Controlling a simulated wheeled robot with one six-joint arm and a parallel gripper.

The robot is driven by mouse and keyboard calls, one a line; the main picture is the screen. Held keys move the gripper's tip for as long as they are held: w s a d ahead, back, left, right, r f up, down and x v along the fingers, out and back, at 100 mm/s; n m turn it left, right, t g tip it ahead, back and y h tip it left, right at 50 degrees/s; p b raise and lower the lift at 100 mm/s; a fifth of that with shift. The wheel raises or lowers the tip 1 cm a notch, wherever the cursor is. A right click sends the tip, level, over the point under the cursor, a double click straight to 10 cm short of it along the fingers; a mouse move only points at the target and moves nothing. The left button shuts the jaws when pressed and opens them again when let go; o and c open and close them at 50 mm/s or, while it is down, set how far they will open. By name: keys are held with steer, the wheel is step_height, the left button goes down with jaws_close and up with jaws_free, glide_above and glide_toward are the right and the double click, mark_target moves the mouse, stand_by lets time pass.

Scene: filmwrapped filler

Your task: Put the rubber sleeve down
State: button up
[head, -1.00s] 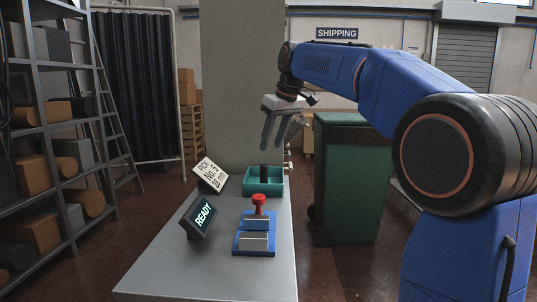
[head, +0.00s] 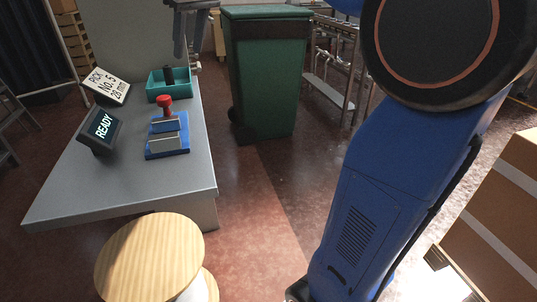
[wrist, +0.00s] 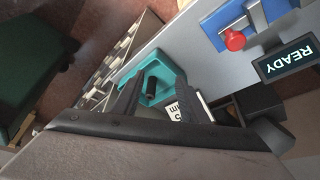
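The rubber sleeve, apparently the small black cylinder (head: 168,74), stands upright in the teal tray (head: 158,97) at the far end of the grey table. In the wrist view the black cylinder (wrist: 152,88) shows inside the tray (wrist: 160,63), seen between my two fingers. My gripper (head: 191,55) hangs above and beyond the tray at the top of the head view, partly cut off by the frame. In the wrist view my gripper (wrist: 160,98) is open, fingers spread, with nothing held between them.
The table (head: 100,190) also holds a blue fixture with a red knob (head: 164,103), a READY display (head: 101,128) and a PICK No. 5 28 mm sign (head: 108,85). A green bin (head: 265,80) stands to the right. A round wooden-topped spool (head: 150,255) is in front.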

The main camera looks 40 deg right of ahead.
steer(key=s+d+f+m, duration=0.1)
steer(key=s+f+m, duration=0.1)
steer(key=s+f, duration=1.3)
steer(key=s+d+f+m+h, duration=0.1)
steer(key=s+d+f+m, duration=0.1)
steer(key=s+f, duration=1.3)
steer(key=shift+s+d+t+h, duration=0.3)
